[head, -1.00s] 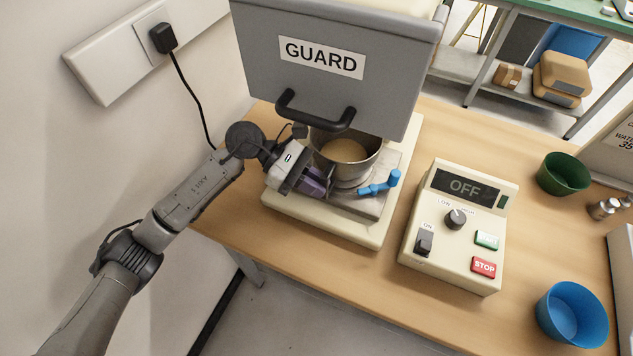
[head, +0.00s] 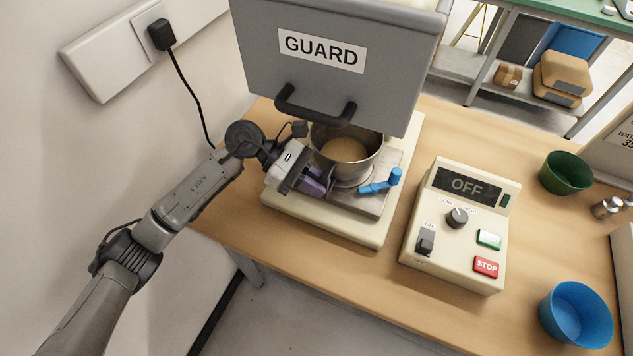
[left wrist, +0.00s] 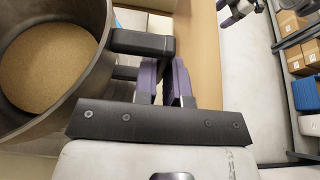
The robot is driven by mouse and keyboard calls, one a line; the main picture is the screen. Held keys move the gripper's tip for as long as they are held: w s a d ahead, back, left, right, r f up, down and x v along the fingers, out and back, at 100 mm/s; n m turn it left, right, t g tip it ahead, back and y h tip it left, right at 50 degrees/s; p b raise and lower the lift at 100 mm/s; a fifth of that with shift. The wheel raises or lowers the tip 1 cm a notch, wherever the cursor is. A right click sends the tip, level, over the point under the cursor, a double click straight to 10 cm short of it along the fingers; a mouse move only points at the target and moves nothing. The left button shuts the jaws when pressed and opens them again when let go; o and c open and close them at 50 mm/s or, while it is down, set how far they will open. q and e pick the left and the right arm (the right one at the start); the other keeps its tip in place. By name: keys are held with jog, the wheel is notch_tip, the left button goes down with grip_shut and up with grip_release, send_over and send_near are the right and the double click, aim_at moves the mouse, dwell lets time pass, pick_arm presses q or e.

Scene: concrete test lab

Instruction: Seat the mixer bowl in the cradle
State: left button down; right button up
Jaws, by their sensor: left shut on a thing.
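The mixer bowl (head: 360,169) is a metal pot holding a tan, grainy filling, upright under the raised guard (head: 400,100). It also shows at the left of the left wrist view (left wrist: 98,60), with its black handle (left wrist: 145,42). My left gripper (head: 316,182) is shut on the handle at the bowl's near-left side. The cradle (head: 366,206) is on the grey plate under the bowl, with a blue lever (head: 380,183) at its right. Whether the bowl touches the cradle is hidden. My right gripper (left wrist: 238,12) shows partly in the left wrist view; its opening is unclear.
A control box (head: 455,225) reading OFF stands right of the mixer. A green bowl (head: 566,174) and a blue bowl (head: 576,315) are farther right on the wooden table (head: 530,225). A black plug (head: 162,35) and its cord are on the left wall.

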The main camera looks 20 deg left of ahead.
pick_arm(q)
jog(key=c, duration=1.1)
grip_release()
jog(key=shift+c, duration=0.2)
jog(key=shift+o, duration=0.2)
jog(key=shift+f, duration=0.1)
jog(key=shift+a, duration=0.1)
jog(key=shift+v, duration=1.25)
jog(key=shift+b+v, duration=0.75)
jog(key=shift+v, duration=2.2)
jog(key=shift+w, duration=0.1)
